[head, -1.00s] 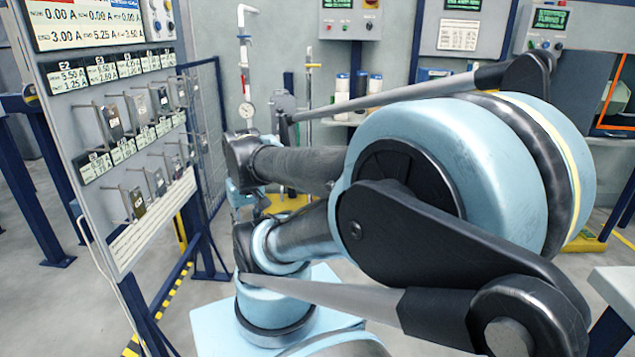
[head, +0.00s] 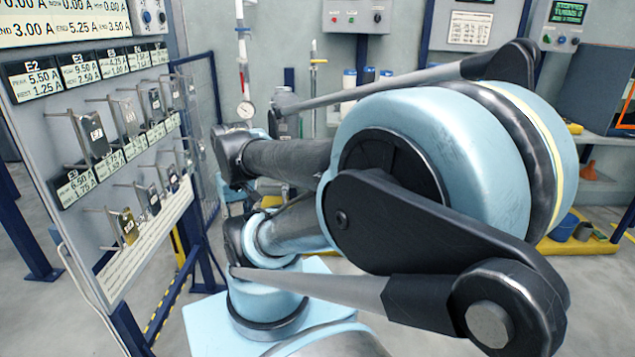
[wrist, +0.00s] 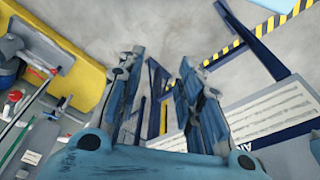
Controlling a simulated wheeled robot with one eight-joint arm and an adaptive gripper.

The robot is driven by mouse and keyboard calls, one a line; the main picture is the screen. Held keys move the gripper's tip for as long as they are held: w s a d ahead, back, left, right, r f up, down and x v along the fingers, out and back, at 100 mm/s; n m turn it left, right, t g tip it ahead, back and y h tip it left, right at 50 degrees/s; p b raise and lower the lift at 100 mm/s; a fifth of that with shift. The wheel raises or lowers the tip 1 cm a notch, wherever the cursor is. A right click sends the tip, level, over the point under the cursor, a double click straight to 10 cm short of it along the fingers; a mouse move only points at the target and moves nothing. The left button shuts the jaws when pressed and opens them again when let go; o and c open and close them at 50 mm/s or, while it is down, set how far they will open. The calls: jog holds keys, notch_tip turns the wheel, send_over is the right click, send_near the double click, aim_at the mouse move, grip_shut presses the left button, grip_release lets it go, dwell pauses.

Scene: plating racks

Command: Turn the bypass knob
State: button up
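No knob in view can be read as the bypass knob. Small round knobs (head: 147,16) show at the top right edge of the left rack panel. In the head view my arm fills the middle, and I cannot make out the gripper.
The rack panel (head: 146,226) stands close on the left with hanging tags on pegs and current displays. A pressure gauge (head: 246,111) on a pipe is behind my arm. A yellow tray (head: 577,246) with containers lies at right. A yellow-black striped bar (wrist: 290,12) crosses the wrist view.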

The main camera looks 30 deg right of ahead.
jog(key=shift+w+d, duration=0.2)
jog(key=shift+w, duration=0.1)
jog(key=shift+o, duration=1.4)
jog(key=o, duration=0.5)
jog(key=shift+d+r, duration=0.2)
jog(key=shift+r, duration=0.4)
jog(key=w+d+r+m+t+h, duration=0.1)
jog(key=w+d+r, duration=0.15)
jog(key=w, duration=0.45)
jog(key=w+d+r+t, duration=0.1)
jog(key=w+d+r, duration=0.1)
jog(key=w+d, duration=0.35)
jog(key=w+d+f+m+t+h, duration=0.1)
jog(key=w+d+f+h, duration=0.1)
jog(key=w+d, duration=0.95)
jog(key=w+d+f+m+h, duration=0.1)
jog(key=w+d+f+m, duration=0.15)
jog(key=w+d, duration=0.85)
jog(key=w+d+f+h, duration=0.1)
jog(key=w+d+f, duration=0.5)
jog(key=d+f, duration=0.4)
jog(key=w+d+f+h, duration=0.1)
jog(key=w+d+f, duration=0.6)
jog(key=d+f, duration=0.3)
jog(key=w+d+f+t+h, duration=0.1)
jog(key=w+d+f, duration=0.5)
jog(key=d+f, duration=0.4)
notch_tip(320, 180, down, 2)
jog(key=shift+w+m, duration=0.15)
jog(key=shift+m, duration=0.2)
